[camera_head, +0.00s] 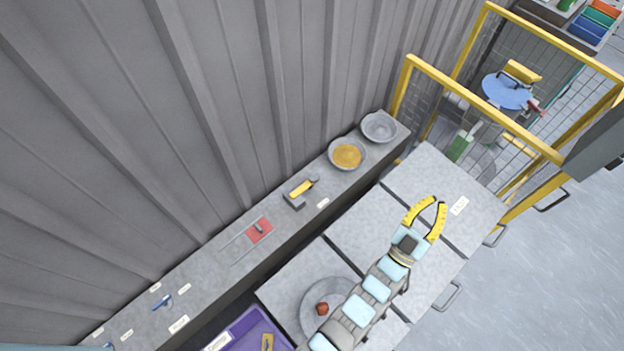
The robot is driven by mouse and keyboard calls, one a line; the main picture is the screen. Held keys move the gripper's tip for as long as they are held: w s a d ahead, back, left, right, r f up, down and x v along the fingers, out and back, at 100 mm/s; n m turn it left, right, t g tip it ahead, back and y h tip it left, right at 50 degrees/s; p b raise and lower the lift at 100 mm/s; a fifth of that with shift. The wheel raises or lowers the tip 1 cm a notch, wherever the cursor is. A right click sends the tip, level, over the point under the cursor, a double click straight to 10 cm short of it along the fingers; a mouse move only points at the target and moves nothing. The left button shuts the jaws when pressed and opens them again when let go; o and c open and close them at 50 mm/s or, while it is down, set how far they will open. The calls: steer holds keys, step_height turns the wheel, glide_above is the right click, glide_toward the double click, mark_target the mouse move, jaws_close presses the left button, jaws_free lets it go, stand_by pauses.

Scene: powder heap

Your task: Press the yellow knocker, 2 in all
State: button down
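A grey device with a yellow bar (301,189) sits on the narrow ledge along the wall, in the middle of the head view. It may be the yellow knocker. A second yellow block (522,71) shows above a blue disc inside the fenced cage at the upper right, so I cannot tell for certain which one is meant. My gripper (437,202) is over the grey worktop, right of the ledge and well apart from both. Its yellow fingers lean toward each other with a small gap at the tips and nothing between them.
A bowl of yellow powder (347,155) and a grey bowl (379,127) stand at the ledge's far end. A red item (259,230) lies on the ledge. A purple bin (247,332) and a round plate (313,296) are lower down. A yellow-framed fence (480,107) bounds the upper right.

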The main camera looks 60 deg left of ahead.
steer(key=w+a+f+n+g+h+b, duration=0.1)
steer(key=a+f+g, duration=0.2)
steer(key=a+f, duration=0.45)
steer(key=w+a+f+n+g+h+b, duration=0.15)
steer(key=a+f+g, duration=0.3)
steer(key=a, duration=0.65)
steer(key=w+a+f+g+b, duration=0.2)
steer(key=a+f+g, duration=0.1)
steer(key=a+f, duration=0.5)
steer(key=m+g+h+b, duration=0.1)
steer(key=g+h+b, duration=0.3)
steer(key=h, duration=0.6)
glide_above(315, 178)
step_height(315, 178, down, 4)
steer(key=shift+s+f, duration=0.1)
steer(key=shift+s, duration=0.05)
step_height(315, 178, down, 8)
steer(key=b, duration=0.3)
steer(key=shift+r, duration=0.25)
steer(key=shift+f+b, duration=0.6)
